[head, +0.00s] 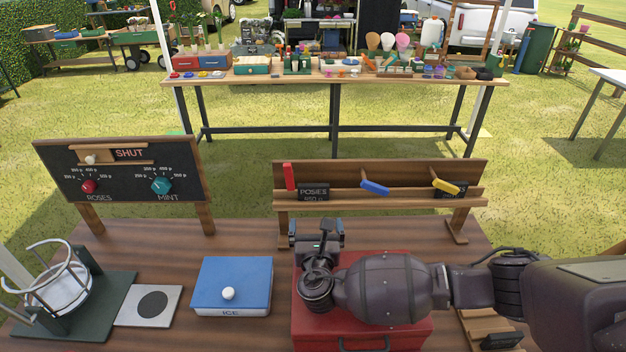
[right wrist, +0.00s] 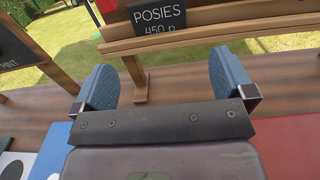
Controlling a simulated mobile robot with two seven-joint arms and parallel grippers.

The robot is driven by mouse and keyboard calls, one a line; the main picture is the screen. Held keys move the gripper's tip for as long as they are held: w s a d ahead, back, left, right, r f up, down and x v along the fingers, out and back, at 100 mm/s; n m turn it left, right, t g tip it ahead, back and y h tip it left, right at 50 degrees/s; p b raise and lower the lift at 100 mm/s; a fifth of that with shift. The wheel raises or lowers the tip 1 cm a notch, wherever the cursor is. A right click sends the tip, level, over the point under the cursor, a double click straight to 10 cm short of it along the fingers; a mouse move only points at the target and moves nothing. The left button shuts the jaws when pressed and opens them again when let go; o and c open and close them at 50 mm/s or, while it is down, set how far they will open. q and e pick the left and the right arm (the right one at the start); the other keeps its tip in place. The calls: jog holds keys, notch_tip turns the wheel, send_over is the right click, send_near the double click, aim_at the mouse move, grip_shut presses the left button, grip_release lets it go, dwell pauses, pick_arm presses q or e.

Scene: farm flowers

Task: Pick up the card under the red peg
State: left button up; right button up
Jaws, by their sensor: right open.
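The red peg (head: 289,177) stands upright at the left end of a wooden rack (head: 400,170). Right beside and below it a dark card (head: 313,191) reading "POSIES 450 p" sits on the rack's ledge. The card (right wrist: 158,17) also shows at the top of the right wrist view. My right gripper (head: 316,228) is open and empty, in front of and below the card. In the right wrist view its two blue pads (right wrist: 165,85) are wide apart with nothing between them. My left gripper is not in view.
A blue peg (head: 375,188) and a yellow peg (head: 446,187) are on the rack, a dark card behind the yellow one. A red box (head: 400,338) lies under my right arm. A blue box (head: 232,284) and a price board (head: 125,170) are left.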

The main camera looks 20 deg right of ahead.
aim_at(314, 194)
jog(key=x, duration=0.6)
jog(key=shift+w, duration=0.1)
jog(key=b+x, duration=0.2)
jog(key=x, duration=0.1)
jog(key=shift+w+a+f, duration=0.1)
jog(key=shift+w+f, duration=0.05)
jog(key=shift+w, duration=0.15)
jog(key=shift+b+x, duration=0.8)
jog(key=shift+x, duration=0.05)
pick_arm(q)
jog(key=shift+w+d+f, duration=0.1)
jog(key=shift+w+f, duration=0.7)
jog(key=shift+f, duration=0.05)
pick_arm(e)
jog(key=shift+s, duration=0.1)
jog(key=c, duration=0.7)
